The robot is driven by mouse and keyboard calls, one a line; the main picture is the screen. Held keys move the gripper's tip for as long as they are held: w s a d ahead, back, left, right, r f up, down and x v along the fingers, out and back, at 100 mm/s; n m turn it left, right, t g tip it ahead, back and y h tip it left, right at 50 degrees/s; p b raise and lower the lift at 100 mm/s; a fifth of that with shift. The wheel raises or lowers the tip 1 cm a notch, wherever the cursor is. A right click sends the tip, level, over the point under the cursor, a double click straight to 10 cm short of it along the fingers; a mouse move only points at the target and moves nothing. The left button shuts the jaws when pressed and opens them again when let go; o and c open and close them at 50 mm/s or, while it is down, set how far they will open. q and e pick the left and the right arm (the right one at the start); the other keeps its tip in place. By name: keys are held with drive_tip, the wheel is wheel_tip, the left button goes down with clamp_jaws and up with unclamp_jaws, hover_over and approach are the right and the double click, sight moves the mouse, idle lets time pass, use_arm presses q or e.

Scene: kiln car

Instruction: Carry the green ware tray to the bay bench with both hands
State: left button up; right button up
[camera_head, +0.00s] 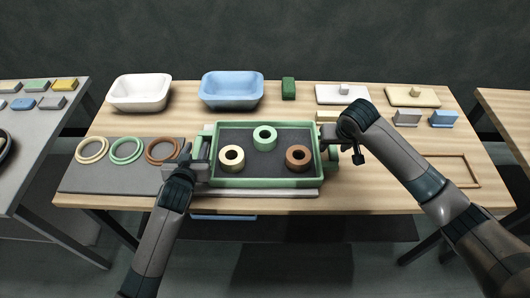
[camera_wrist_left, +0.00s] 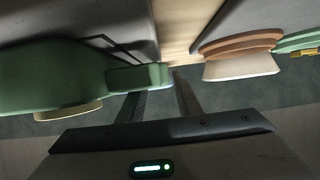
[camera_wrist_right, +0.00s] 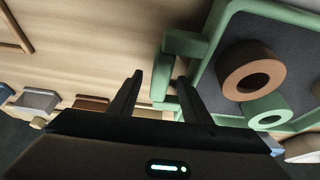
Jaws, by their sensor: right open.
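The green ware tray (camera_head: 266,183) sits on the wooden table with a dark inner floor. It holds a cream ring (camera_head: 231,166), a green ring (camera_head: 265,147) and a brown ring (camera_head: 298,165). My left gripper (camera_head: 197,168) is at the tray's left handle; its fingers (camera_wrist_left: 160,92) stand apart, and the handle (camera_wrist_left: 140,77) covers one fingertip. My right gripper (camera_head: 335,150) is at the right handle; its fingers (camera_wrist_right: 158,80) are apart, with the green handle bar (camera_wrist_right: 167,75) between them or just beyond. I cannot tell which bench is the bay bench.
White (camera_head: 140,105) and blue (camera_head: 231,104) basins stand behind the tray, with a green block (camera_head: 289,88). Three flat rings lie on a grey mat (camera_head: 92,183) at left. A wooden frame (camera_head: 473,170) lies at right. A grey table (camera_head: 32,150) stands left, a wooden one (camera_head: 510,110) right.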

use_arm(q)
drive_tip(key=shift+w+f, duration=0.15)
drive_tip(key=shift+w, duration=0.3)
use_arm(e)
drive_tip(key=shift+w+f, duration=0.15)
drive_tip(key=shift+f, duration=0.3)
use_arm(q)
drive_tip(key=c, duration=0.7)
use_arm(e)
drive_tip(key=c, duration=0.7)
use_arm(q)
clamp_jaws()
use_arm(e)
clamp_jaws()
use_arm(q)
drive_tip(key=shift+r, duration=0.2)
use_arm(e)
drive_tip(key=shift+w+r, duration=0.1)
drive_tip(key=shift+r, duration=0.15)
